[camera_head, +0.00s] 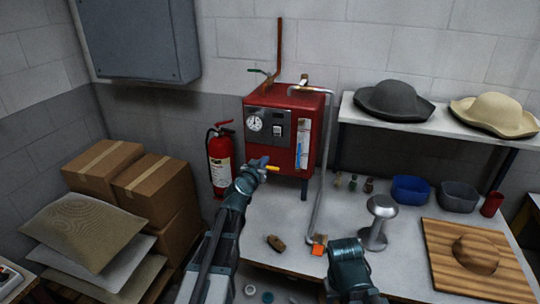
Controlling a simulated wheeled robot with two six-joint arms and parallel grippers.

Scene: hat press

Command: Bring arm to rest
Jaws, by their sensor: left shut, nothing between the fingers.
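My left arm reaches up from the bottom edge. Its left gripper (263,167) is shut and empty in front of the lower left of the red boiler box (285,135), with a small orange-yellow piece at its tip. I cannot tell whether it touches the box. A teal part of my right arm (348,262) shows at the bottom centre, over the table's front edge. I cannot make out the fingers of my right gripper.
The white table (275,213) carries a metal stand (377,225), a wooden board (470,258) with a dome, and blue (410,189) and grey (458,196) bowls. A pipe (323,175) descends from the boiler. A fire extinguisher (221,163) and boxes (150,190) stand left.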

